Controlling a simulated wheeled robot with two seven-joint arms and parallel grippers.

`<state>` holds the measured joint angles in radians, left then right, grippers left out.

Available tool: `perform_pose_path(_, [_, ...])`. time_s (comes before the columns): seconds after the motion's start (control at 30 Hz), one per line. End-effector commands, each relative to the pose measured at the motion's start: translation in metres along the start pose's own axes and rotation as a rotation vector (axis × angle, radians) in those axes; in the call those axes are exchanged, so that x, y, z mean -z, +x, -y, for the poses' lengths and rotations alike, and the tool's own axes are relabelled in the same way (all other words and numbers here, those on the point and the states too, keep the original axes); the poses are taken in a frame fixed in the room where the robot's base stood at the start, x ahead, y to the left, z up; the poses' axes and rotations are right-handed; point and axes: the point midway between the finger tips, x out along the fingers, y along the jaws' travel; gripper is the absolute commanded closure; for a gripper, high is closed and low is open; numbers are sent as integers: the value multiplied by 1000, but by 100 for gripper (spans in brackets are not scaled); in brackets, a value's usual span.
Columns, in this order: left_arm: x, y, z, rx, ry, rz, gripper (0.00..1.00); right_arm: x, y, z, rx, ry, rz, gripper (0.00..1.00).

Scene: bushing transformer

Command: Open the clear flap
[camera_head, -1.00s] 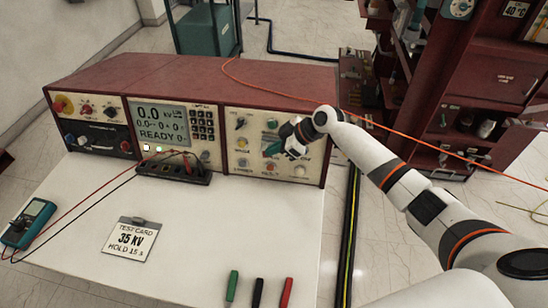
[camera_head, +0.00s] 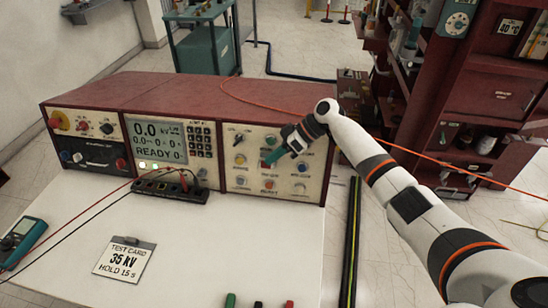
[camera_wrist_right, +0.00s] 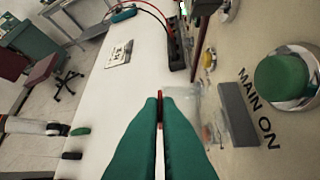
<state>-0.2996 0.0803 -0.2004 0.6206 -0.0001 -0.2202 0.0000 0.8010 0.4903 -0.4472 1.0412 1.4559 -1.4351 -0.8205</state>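My right gripper (camera_head: 272,157) is at the right-hand panel of the red test console (camera_head: 215,95). In the right wrist view its two green fingers (camera_wrist_right: 160,98) are close together, with a thin red strip between their tips. The clear flap (camera_wrist_right: 186,104) shows faintly just right of the fingertips, between them and a grey block (camera_wrist_right: 238,114) on the panel. The red strip looks like the flap's edge, held between the fingers. The flap appears to stand out from the panel; its exact angle is hard to tell. My left gripper is not in view.
A green MAIN ON button (camera_wrist_right: 284,82) sits beside the grey block. The white tabletop (camera_head: 210,255) holds a test card (camera_head: 125,260), a terminal block (camera_head: 170,188) with leads, a meter (camera_head: 22,240) and several coloured handles. An orange cable (camera_head: 430,155) runs behind my arm.

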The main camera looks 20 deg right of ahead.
Motion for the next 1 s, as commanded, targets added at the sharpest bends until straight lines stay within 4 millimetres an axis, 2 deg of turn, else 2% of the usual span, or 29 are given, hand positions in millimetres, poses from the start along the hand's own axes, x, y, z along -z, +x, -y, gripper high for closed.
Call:
perform_pose_path(0.17, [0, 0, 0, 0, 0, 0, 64, 0, 0, 0, 0, 0, 0, 100])
perform_pose_path(0.2, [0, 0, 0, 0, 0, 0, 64, 0, 0, 0, 0, 0, 0, 92])
perform_pose_path(0.3, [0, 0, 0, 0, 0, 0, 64, 0, 0, 0, 1, -1, 0, 75])
perform_pose_path(0.67, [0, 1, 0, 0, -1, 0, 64, 0, -4, 1, 2, -1, 0, 75])
perform_pose_path(0.77, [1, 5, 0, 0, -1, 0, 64, 1, -16, 1, 3, -2, 1, 75])
perform_pose_path(1.0, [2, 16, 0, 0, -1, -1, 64, 1, -66, 2, 5, -2, 2, 75])
